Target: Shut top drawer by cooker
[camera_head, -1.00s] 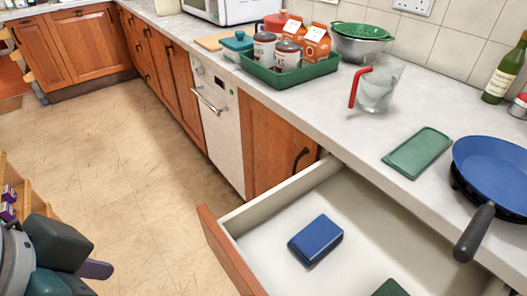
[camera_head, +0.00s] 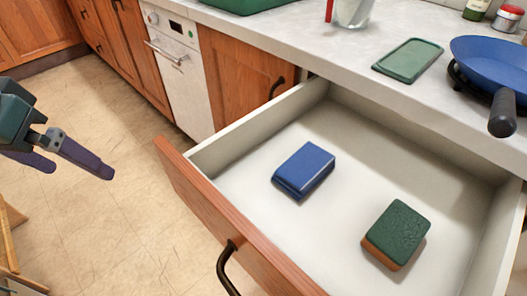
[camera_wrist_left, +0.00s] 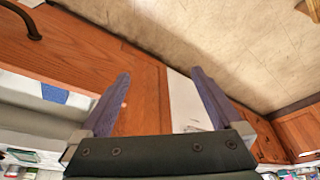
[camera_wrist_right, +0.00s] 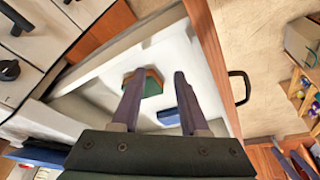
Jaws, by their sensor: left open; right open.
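The top drawer (camera_head: 250,185) is pulled well out below the counter, with a wooden front (camera_head: 205,205) and a dark curved handle (camera_head: 228,268). Inside lie a blue block (camera_head: 304,170) and a green and orange sponge (camera_head: 397,234), apart from each other. My left gripper (camera_head: 70,165) is open and empty, left of the drawer front and apart from it; its fingers also show in the left wrist view (camera_wrist_left: 160,100). My right gripper is open and empty in the right wrist view (camera_wrist_right: 157,95), over the drawer; the handle (camera_wrist_right: 240,87) shows to its right. The head view does not show it.
A white dishwasher (camera_head: 178,70) and a wooden cupboard door (camera_head: 240,75) stand beyond the drawer. The counter (camera_head: 330,50) holds a green flat tray (camera_head: 408,60), a glass jug (camera_head: 352,12) and a blue pan (camera_head: 490,65) on the cooker. The floor left of the drawer is open.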

